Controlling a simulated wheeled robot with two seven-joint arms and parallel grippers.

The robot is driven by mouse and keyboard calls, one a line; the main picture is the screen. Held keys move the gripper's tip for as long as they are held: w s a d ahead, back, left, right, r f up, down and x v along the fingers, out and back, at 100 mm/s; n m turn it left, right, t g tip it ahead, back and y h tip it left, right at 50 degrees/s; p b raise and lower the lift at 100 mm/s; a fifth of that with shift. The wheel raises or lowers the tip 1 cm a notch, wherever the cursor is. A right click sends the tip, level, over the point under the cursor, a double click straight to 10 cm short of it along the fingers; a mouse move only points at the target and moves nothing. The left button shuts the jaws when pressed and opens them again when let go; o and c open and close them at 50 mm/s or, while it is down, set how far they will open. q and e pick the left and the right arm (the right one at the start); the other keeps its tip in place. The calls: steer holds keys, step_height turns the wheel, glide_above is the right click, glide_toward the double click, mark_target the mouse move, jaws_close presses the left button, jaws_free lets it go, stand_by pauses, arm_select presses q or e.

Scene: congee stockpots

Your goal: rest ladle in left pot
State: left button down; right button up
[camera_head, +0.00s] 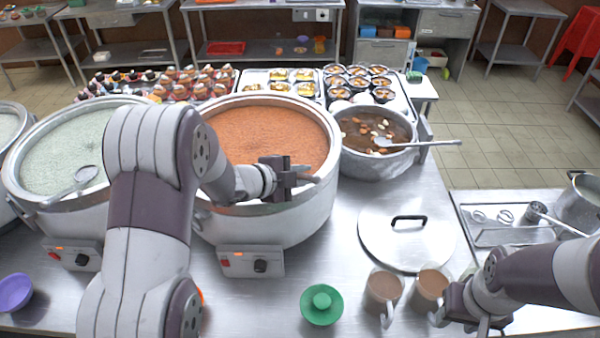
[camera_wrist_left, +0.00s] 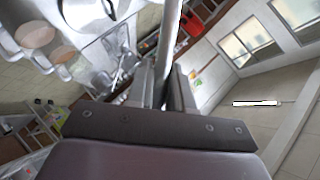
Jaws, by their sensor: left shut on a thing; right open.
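The left pot (camera_head: 62,152) holds pale green-white congee. A metal ladle (camera_head: 84,174) lies in it, its handle over the near rim. A middle pot (camera_head: 290,213) holds orange-red congee. My left gripper (camera_head: 298,174) is over the right part of the middle pot, shut on a thin metal rod. The rod (camera_wrist_left: 172,45) runs up from between the fingers in the left wrist view and looks like a ladle handle; its bowl end is not clearly visible. My left arm hides part of both pots. My right gripper (camera_head: 464,312) is open beside a mug (camera_head: 430,286) at the lower right.
A smaller stew pot (camera_head: 375,165) with its own ladle (camera_head: 420,143) stands right of the middle pot. Trays of food fill the back.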

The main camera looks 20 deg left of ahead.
arm_select(q)
steer(key=shift+s+f+b, duration=0.25)
steer(key=shift+f+b, duration=0.05)
steer(key=shift+f, duration=0.45)
steer(key=shift+s, duration=0.35)
arm_select(e)
steer(key=shift+s+f, duration=0.5)
steer(key=shift+f, duration=0.25)
arm_select(q)
steer(key=shift+w+f, duration=0.15)
arm_select(e)
steer(key=shift+w+f, duration=0.1)
steer(key=shift+f, duration=0.05)
arm_select(q)
steer(key=shift+f+b, duration=0.25)
steer(key=shift+b, duration=0.2)
arm_select(e)
steer(key=shift+f, duration=0.2)
arm_select(q)
steer(key=c, duration=0.9)
jaws_free()
steer(key=shift+c, duration=0.2)
